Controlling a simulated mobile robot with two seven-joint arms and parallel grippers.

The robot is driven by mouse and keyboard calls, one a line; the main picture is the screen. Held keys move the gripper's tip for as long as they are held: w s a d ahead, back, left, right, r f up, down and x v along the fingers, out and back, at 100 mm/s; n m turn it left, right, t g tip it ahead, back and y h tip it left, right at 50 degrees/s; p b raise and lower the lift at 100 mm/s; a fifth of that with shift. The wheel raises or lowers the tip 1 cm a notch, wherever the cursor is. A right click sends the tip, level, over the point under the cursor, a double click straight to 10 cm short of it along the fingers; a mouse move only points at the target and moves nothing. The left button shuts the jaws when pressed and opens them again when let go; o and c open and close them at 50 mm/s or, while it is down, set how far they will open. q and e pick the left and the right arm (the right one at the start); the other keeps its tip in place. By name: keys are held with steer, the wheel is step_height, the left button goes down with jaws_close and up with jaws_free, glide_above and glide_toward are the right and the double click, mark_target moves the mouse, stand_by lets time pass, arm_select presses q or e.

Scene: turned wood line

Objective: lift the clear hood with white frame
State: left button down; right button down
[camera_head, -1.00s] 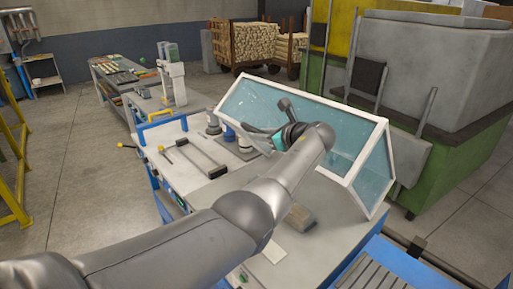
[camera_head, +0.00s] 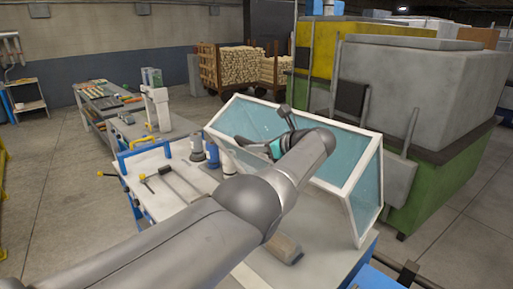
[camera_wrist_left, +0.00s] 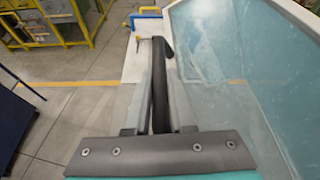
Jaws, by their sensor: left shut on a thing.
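The clear hood with white frame (camera_head: 367,165) stands over the right part of the bench, its bluish panes sloping. In the left wrist view its pane (camera_wrist_left: 235,75) fills the right side. My left gripper (camera_head: 258,149) is at the hood's near left side, partly hidden by my own wrist. In the left wrist view the gripper (camera_wrist_left: 160,75) is shut on a dark bar (camera_wrist_left: 159,85) between its fingers, which looks like the hood's handle; the joint to the frame is not clear. My right gripper is not in view.
The grey bench top (camera_head: 310,262) carries a small block (camera_head: 285,248), a dark-handled frame tool (camera_head: 180,185) and several cylinders left of the hood. A green and grey machine (camera_head: 420,100) stands close behind on the right. The floor (camera_head: 60,180) at left is open.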

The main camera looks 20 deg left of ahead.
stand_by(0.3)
arm_select(q)
steer(key=c, duration=0.8)
jaws_free()
steer(key=shift+w, duration=0.1)
steer(key=shift+o, duration=0.2)
steer(key=shift+d+r+p, duration=0.2)
steer(key=shift+d+p, duration=0.2)
steer(key=p+v, duration=0.1)
steer(key=v, duration=0.3)
steer(key=shift+s+d, duration=0.1)
steer(key=shift+s, duration=0.1)
steer(key=v, duration=1)
steer(key=shift+b, duration=0.3)
